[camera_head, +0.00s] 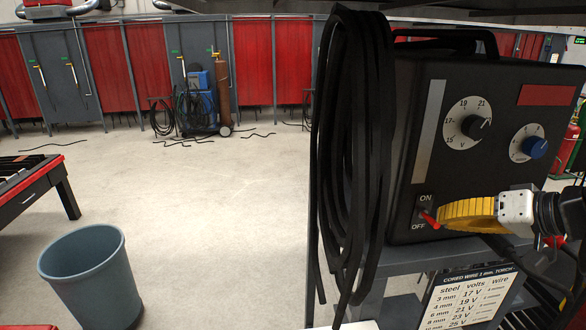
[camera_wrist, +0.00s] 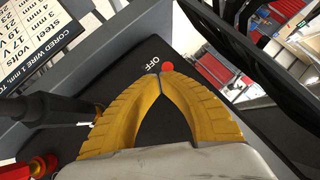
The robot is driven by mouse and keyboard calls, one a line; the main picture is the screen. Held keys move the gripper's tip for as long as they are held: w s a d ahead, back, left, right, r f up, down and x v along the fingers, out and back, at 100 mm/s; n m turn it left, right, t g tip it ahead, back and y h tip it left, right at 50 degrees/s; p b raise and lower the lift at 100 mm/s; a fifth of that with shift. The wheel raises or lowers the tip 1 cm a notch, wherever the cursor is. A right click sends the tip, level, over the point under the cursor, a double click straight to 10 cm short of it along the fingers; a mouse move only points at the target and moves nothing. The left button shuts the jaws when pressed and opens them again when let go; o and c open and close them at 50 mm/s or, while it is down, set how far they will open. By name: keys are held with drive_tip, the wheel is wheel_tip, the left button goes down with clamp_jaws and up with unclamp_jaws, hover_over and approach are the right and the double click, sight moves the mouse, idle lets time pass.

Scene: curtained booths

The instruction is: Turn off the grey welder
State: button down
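The welder (camera_head: 470,100) is a dark grey-black box with two dials, standing on a grey cart at the right of the head view. Low on its front is a switch with a red lever (camera_head: 429,219), between the labels ON and OFF. My gripper (camera_head: 439,216), with yellow fingers, reaches in from the right to the lever. In the wrist view the fingertips (camera_wrist: 157,77) meet, close to the red lever end (camera_wrist: 167,66) beside the OFF label. I cannot tell whether they touch it. The fingers partly hide the switch, and its setting is unclear.
Black cables (camera_head: 350,150) hang left of the welder. A settings chart (camera_head: 468,298) is below it on the cart (camera_head: 400,262). A grey bin (camera_head: 92,280) and a table (camera_head: 38,190) stand left. A blue welder (camera_head: 198,100) is at the back. The middle floor is clear.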

drive_tip(key=shift+s+f+n+t+y+b, duration=0.1)
drive_tip(key=shift+f+n+t+y+b, duration=0.2)
drive_tip(key=shift+t+b, duration=0.5)
drive_tip(key=shift+s+f+n+t+b, duration=0.1)
drive_tip(key=shift+f+t+b, duration=0.3)
drive_tip(key=shift+t+b, duration=0.4)
idle(2.1)
drive_tip(key=shift+f+b, duration=0.25)
drive_tip(key=shift+b, duration=0.25)
idle(2.4)
drive_tip(key=shift+r, duration=0.15)
drive_tip(key=shift+r+p, duration=0.65)
drive_tip(key=shift+r, duration=0.05)
